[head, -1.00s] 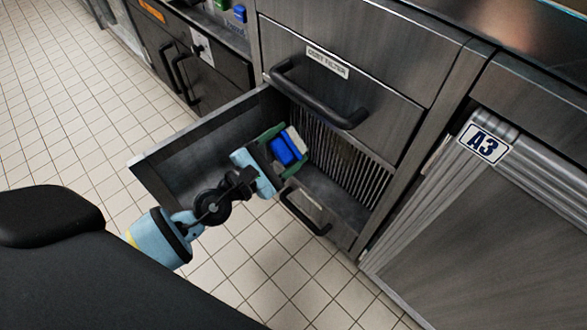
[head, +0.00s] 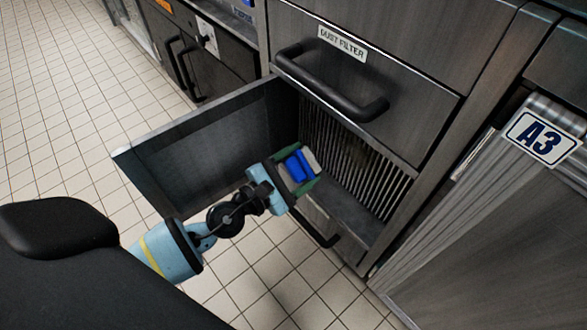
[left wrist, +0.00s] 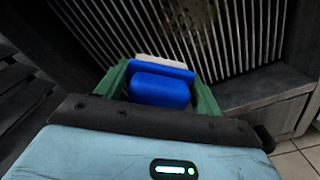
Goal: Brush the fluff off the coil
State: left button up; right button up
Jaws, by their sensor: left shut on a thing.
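The coil (head: 335,150) is a row of upright metal fins inside an open compartment under the dust filter drawer. It fills the top of the left wrist view (left wrist: 240,40), where a dark brownish patch of fluff (left wrist: 190,14) lies on the fins. My left gripper (head: 297,171) is shut on a blue brush (head: 296,166) with pale bristles. In the left wrist view the blue brush (left wrist: 160,88) sits between green fingers, its pale edge facing the fins. The brush appears apart from the coil. My right gripper is not in view.
An open door panel (head: 200,150) swings out on the left of the compartment. A drawer handle (head: 330,90) juts out above, and another handle (head: 312,228) is below. A shutter marked A3 (head: 500,220) is at right. Tiled floor is clear at left.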

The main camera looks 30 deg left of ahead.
aim_at(314, 157)
pick_arm(q)
jog(key=shift+x, duration=2)
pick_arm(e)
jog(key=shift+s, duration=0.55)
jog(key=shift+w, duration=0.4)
pick_arm(q)
jog(key=shift+w, duration=0.1)
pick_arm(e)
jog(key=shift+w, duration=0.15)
pick_arm(q)
jog(key=shift+w+d, duration=0.15)
jog(key=shift+w, duration=0.15)
jog(key=shift+w+d, duration=0.15)
jog(key=shift+w, duration=0.15)
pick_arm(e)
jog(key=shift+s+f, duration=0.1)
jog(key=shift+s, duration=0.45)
pick_arm(q)
jog(key=shift+w+d, duration=0.1)
jog(key=shift+w, duration=0.2)
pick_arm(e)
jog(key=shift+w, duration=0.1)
pick_arm(q)
jog(key=shift+w, duration=0.2)
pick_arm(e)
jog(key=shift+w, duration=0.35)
pick_arm(q)
jog(key=shift+d, duration=0.15)
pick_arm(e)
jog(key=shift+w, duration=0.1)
